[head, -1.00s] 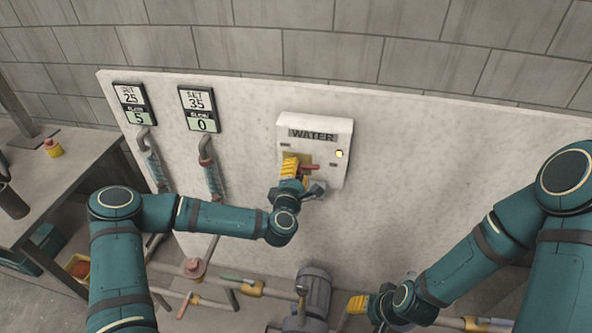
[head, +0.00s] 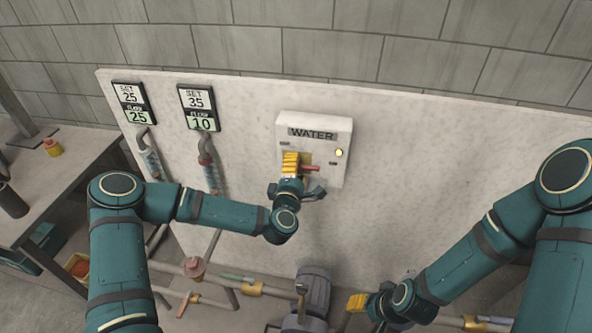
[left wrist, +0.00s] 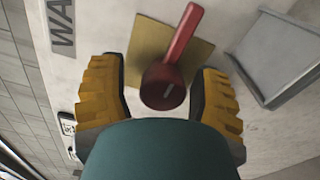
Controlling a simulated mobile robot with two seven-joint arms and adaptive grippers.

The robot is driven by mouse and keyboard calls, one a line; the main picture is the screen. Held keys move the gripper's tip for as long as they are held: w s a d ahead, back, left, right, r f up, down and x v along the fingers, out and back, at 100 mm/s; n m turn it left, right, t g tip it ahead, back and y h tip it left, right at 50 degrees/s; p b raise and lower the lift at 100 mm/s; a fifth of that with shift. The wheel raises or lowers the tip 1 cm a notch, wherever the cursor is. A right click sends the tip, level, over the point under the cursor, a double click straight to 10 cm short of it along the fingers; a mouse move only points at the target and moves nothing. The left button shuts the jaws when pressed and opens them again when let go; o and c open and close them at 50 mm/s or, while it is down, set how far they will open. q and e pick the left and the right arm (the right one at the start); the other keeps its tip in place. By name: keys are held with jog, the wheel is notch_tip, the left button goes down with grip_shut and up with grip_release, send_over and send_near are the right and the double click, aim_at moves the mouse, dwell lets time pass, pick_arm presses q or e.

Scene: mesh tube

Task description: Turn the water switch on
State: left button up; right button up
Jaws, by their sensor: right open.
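The water box (head: 341,132) is a white box labelled WATER on the pale panel, with a small yellow lamp (head: 339,153) on its right side. Its red switch (head: 311,168) has a handle pointing right in the head view. In the left wrist view the red switch (left wrist: 174,66) has a round hub on a yellow plate (left wrist: 146,45). My left gripper (head: 291,163) is at the box, with yellow fingers apart on either side of the hub; gaps show between fingers and hub. My right gripper (head: 357,303) is low at the right, open and away from the box.
Two displays hang on the panel's left: one (head: 128,101) reads SET 25, FLOW 25, the other (head: 199,106) SET 35, FLOW 10. Pipes, valves and a grey pump (head: 315,287) lie below. A table (head: 75,170) stands at the left. The panel's right side is clear.

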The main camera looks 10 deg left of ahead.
pick_arm(q)
jog(key=shift+s+f, duration=0.1)
jog(key=shift+f, duration=0.05)
jog(key=shift+s, duration=0.25)
jog(key=s, duration=1.1)
jog(key=shift+s, duration=0.2)
